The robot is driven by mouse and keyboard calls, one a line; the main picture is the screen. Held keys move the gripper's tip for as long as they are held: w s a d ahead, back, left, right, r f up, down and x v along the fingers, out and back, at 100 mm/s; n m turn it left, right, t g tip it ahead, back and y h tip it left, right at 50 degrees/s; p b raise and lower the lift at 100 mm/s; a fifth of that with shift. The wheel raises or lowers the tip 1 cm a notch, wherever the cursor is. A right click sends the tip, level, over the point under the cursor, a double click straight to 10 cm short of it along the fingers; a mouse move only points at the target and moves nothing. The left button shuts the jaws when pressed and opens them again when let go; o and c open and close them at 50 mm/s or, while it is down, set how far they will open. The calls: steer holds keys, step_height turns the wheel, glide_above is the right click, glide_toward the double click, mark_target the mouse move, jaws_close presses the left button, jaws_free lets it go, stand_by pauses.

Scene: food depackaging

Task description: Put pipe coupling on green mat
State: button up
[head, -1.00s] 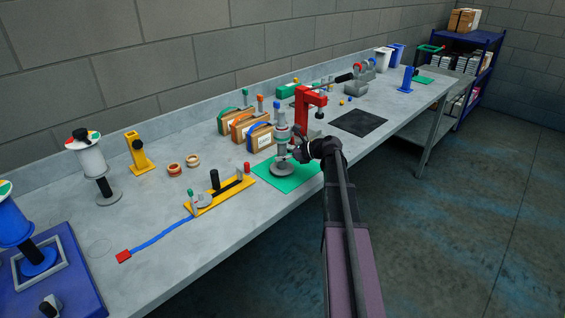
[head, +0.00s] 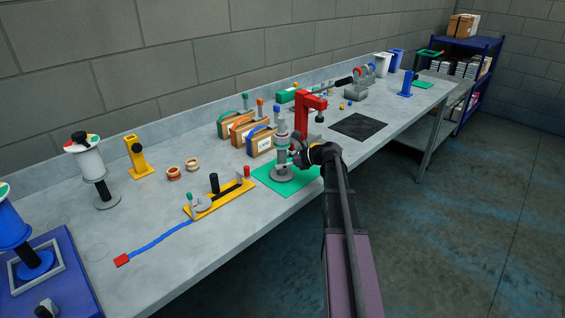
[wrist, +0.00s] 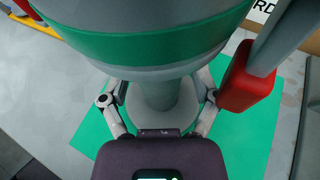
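The pipe coupling (head: 283,153) is a tall grey piece with a green band and a wide round foot. It stands upright over the green mat (head: 309,178), its foot seemingly on the mat. My gripper (head: 293,157) reaches it from the right. In the wrist view the coupling's green-banded body (wrist: 150,45) fills the top. My gripper's fingers (wrist: 160,100) lie on either side of its narrower grey neck. The fingertips are partly hidden beneath the wide body, so whether they press on it cannot be told. The green mat (wrist: 95,142) shows below on both sides.
A red press-like stand (head: 302,115) is close behind my gripper. Labelled boxes (head: 262,142) stand behind the mat. A yellow fixture (head: 225,200) lies just left of it. A dark mat (head: 358,126) lies bare to the right. The bench front edge runs below my arm.

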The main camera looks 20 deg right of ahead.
steer(key=shift+r, duration=0.15)
steer(key=shift+s+d+r, duration=0.1)
steer(key=p+v, duration=0.5)
steer(key=v, duration=0.6)
steer(key=shift+s+d, duration=0.2)
steer(key=shift+s, duration=0.05)
steer(key=shift+r, duration=0.1)
stand_by(0.6)
